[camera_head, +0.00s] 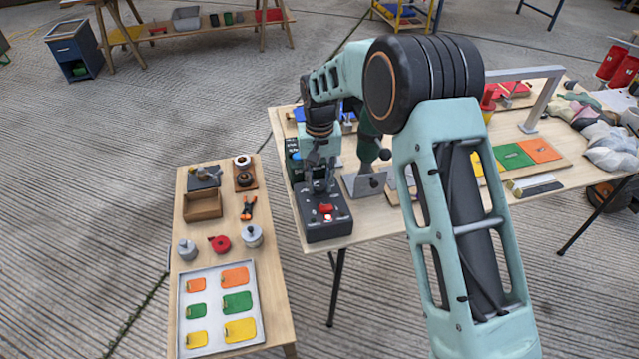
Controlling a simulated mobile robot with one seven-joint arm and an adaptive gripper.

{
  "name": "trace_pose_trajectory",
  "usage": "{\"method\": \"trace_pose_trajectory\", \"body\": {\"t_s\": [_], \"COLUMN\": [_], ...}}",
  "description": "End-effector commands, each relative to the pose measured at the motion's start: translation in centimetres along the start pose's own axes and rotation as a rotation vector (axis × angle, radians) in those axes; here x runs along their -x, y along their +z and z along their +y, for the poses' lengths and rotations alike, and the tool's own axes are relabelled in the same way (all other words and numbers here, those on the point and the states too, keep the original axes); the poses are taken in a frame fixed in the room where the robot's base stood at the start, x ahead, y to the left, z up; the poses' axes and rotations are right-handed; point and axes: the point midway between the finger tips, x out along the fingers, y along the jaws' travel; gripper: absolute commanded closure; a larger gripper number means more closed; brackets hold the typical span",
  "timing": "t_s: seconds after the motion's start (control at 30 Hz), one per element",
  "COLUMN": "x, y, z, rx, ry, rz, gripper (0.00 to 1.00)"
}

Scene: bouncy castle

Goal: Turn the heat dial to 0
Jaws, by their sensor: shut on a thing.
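A dark control box (329,232) sits at the left front corner of the large table. Its top face carries a red switch (326,209) and small markings that are too small to read. My gripper (320,187) points down onto the upper part of this box. Its fingers are closed around a small part there, which looks like the heat dial. The fingers hide most of the dial, so its pointer and setting cannot be read.
A grey metal stand (362,186) is close on the right. A narrow table (273,290) on the left holds a tray of coloured tags (215,310), pliers (248,208) and a wooden box (202,205).

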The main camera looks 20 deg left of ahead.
Motion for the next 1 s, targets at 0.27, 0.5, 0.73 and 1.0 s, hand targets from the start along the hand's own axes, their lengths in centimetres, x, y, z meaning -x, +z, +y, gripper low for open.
{"method": "trace_pose_trajectory", "body": {"t_s": [0.27, 0.5, 0.73, 1.0], "x": [0.01, 0.04, 0.07, 0.09], "y": [-0.03, -0.05, -0.06, -0.08], "z": [0.02, 0.05, 0.03, 0.03], "rx": [0.262, 0.489, 0.686, 0.852], "ry": [-0.001, 0.000, 0.000, 0.000], "rz": [0.001, 0.001, 0.002, 0.002], "gripper": [1.00, 1.00, 1.00, 1.00]}}
